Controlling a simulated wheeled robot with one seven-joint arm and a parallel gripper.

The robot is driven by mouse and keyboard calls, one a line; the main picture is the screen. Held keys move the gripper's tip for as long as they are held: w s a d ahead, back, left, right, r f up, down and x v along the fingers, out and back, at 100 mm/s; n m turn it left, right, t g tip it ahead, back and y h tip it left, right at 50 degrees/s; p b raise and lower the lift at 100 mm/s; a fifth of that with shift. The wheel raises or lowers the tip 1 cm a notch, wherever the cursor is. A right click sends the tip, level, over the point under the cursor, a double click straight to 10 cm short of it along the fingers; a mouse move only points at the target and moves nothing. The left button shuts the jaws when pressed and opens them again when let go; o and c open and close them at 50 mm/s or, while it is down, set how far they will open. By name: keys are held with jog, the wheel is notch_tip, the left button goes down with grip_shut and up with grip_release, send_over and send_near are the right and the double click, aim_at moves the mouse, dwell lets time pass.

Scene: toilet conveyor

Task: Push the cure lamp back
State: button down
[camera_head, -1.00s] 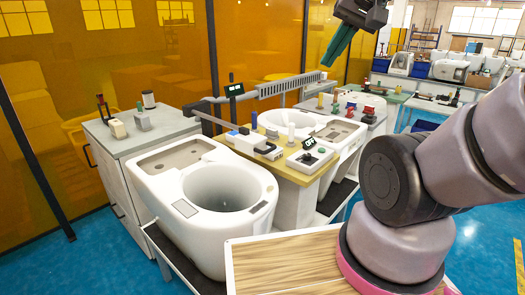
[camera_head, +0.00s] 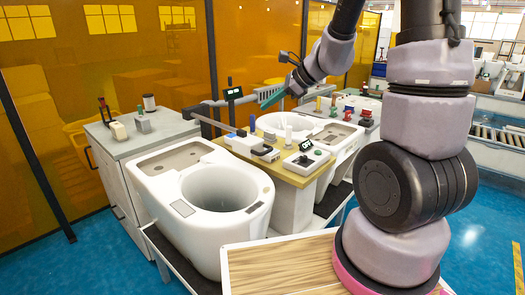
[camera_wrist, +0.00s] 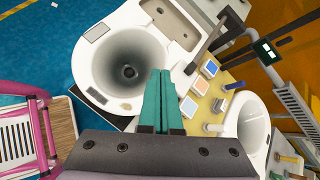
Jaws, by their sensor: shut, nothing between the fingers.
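My gripper (camera_head: 267,103) has green fingers and is beside the lamp, just right of the display. In the wrist view the fingers (camera_wrist: 163,98) are pressed together and empty, and the lamp is well to their right.
A white toilet bowl (camera_head: 225,190) stands in front, with a second one (camera_head: 280,125) behind the yellow worktop (camera_head: 318,170). The worktop carries a control box (camera_head: 307,158) and small tools. A grey cabinet (camera_head: 130,150) is at left.

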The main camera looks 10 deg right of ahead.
jog(key=w+d+f+m+h, duration=0.1)
jog(key=w+d+f+m, duration=0.15)
jog(key=f, duration=0.25)
jog(key=w+d+f+m+t+h, duration=0.1)
jog(key=f+m, duration=0.2)
jog(key=f, duration=0.1)
jog(key=w+d+f+m+h, duration=0.1)
jog(key=w+f+m, duration=0.15)
jog(key=f, duration=0.25)
jog(key=x, duration=0.9)
jog(key=shift+a+f, duration=0.15)
jog(key=shift+w+a, duration=0.1)
jog(key=shift+w, duration=0.05)
